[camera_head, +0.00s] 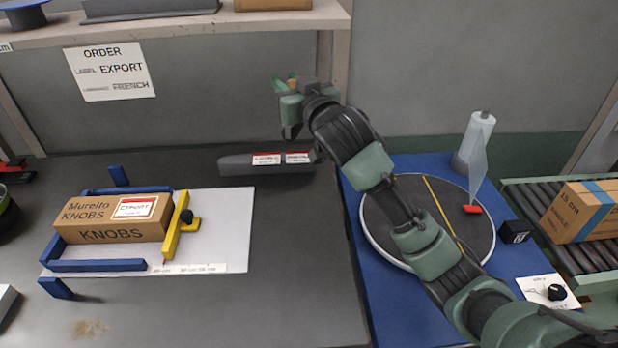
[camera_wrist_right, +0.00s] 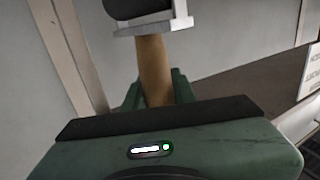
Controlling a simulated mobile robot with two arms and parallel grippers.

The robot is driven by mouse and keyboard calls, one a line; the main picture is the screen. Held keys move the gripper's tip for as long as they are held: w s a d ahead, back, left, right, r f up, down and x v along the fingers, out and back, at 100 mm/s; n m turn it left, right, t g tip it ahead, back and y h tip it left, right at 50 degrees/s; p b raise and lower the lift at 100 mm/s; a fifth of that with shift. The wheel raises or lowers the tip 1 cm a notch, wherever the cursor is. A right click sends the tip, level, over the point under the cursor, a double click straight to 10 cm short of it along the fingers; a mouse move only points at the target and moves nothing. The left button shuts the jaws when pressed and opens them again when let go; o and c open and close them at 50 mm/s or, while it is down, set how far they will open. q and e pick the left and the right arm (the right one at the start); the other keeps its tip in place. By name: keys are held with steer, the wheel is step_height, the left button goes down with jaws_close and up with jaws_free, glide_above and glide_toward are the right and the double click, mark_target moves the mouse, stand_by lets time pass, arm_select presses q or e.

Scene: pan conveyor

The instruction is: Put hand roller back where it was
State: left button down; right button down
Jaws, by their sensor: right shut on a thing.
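The hand roller (camera_wrist_right: 153,66) shows in the right wrist view with a brown handle, a grey metal bracket and part of a black roller at the top edge. My right gripper (camera_head: 291,108) is shut on its handle; in the wrist view the green jaws (camera_wrist_right: 180,88) are around the handle's lower end. In the head view the gripper is raised near the back wall, above the far right part of the dark worktop. There the roller is mostly hidden, with only a small brownish bit near the gripper's top. My left gripper is in neither view.
A carton (camera_head: 115,218) sits between blue guides and a yellow stop on a white board (camera_head: 235,225). A grey label holder (camera_head: 236,166) lies at the worktop's back. Right are a turntable (camera_head: 385,225), a wrap roll (camera_head: 474,145) and a roller conveyor (camera_head: 545,220). The worktop's front middle is clear.

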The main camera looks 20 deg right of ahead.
step_height(320, 180, down, 18)
steer(key=b, duration=0.1)
steer(key=shift+f, duration=0.25)
steer(key=shift+a+f+b, duration=0.1)
steer(key=shift+b, duration=0.2)
steer(key=c, duration=1.6)
jaws_free()
steer(key=shift+f, duration=0.1)
steer(key=o, duration=0.5)
steer(key=shift+c, duration=0.2)
